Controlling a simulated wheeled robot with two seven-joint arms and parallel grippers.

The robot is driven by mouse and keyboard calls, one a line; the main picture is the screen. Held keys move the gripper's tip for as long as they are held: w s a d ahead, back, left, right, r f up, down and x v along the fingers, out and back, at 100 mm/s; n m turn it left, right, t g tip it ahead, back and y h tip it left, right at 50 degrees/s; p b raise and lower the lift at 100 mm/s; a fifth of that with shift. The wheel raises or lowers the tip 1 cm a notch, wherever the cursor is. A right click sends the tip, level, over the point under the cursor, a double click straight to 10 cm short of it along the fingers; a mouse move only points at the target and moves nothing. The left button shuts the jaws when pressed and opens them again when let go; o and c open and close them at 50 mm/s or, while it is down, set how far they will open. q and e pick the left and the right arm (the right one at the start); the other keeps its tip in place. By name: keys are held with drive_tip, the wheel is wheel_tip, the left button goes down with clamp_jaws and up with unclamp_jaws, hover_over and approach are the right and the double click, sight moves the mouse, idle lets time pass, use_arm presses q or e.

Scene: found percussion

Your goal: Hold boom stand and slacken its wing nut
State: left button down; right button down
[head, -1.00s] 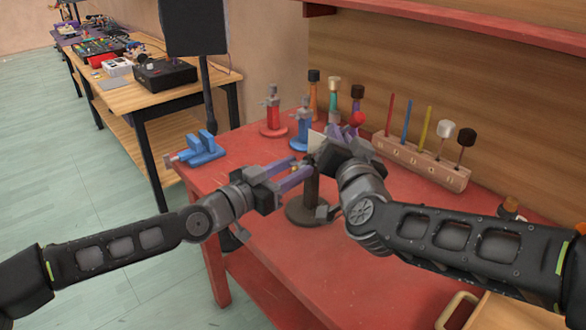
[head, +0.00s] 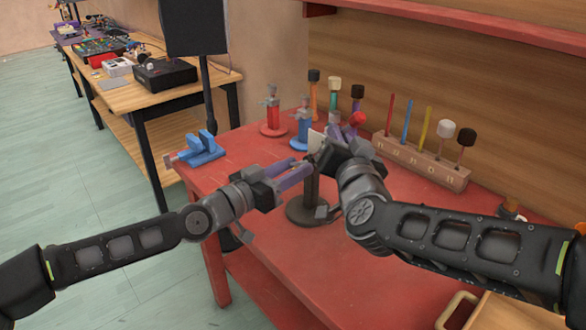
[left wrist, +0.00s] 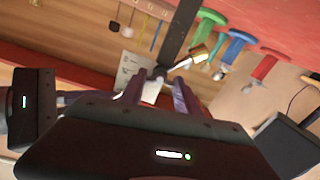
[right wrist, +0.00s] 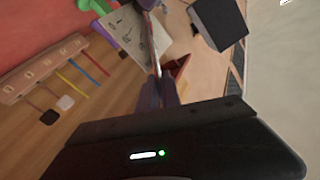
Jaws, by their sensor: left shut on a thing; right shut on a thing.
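The boom stand (head: 308,208) stands upright on the red bench, with a round dark base and a dark post. Its post also shows in the left wrist view (left wrist: 177,38). My left gripper (head: 307,168) reaches in from the left, its purple fingers closed at the upper part of the post, seemingly on the wing nut, which the fingers hide. My right gripper (head: 322,150) is closed on the stand's upper part, just above and right of the left one. In the right wrist view its fingers (right wrist: 157,88) meet around a thin part; the exact contact is unclear.
Red (head: 272,118) and blue (head: 303,128) stands and a blue clamp (head: 202,150) are at the back left. A wooden rack (head: 425,168) with mallets is at right.

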use_arm(q)
drive_tip(key=n, duration=1.1)
idle(0.4)
drive_tip(key=c, duration=0.9)
unclamp_jaws()
drive_tip(key=shift+a, duration=0.15)
drive_tip(key=v, duration=1.2)
